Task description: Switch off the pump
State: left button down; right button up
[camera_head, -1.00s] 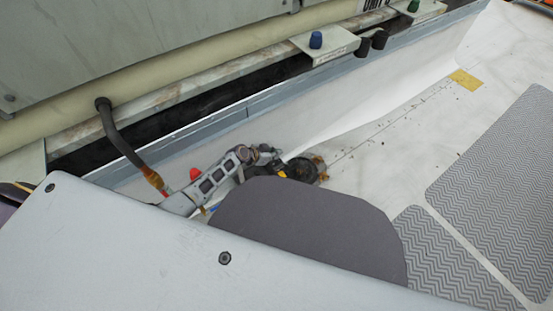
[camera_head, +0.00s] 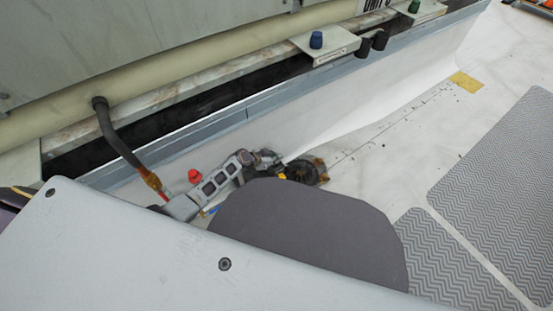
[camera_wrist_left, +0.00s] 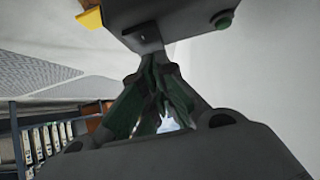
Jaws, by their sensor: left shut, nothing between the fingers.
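In the head view, a round black device (camera_head: 302,171) with brown, rusty-looking parts sits on the white roof; it looks like the pump. A small yellow part (camera_head: 283,176) shows beside it. My left gripper (camera_head: 267,159) is at its left side, partly merged with it in the picture. The left wrist view shows the gripper's fingers (camera_wrist_left: 158,62) shut and empty, just below a dark grey box (camera_wrist_left: 165,22). My right gripper is out of view.
A low white wall with a grey edge (camera_head: 247,113) runs behind. Patterned grey mats (camera_head: 500,165) lie at right. The white floor between is mostly clear.

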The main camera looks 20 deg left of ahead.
pick_arm(q)
jog(key=shift+w+d, duration=0.1)
jog(key=shift+f+p, duration=0.2)
jog(key=shift+p, duration=0.15)
jog(key=shift+s+a, duration=0.5)
jog(key=shift+s, duration=0.2)
jog(key=shift+r, duration=0.15)
dwell(0.4)
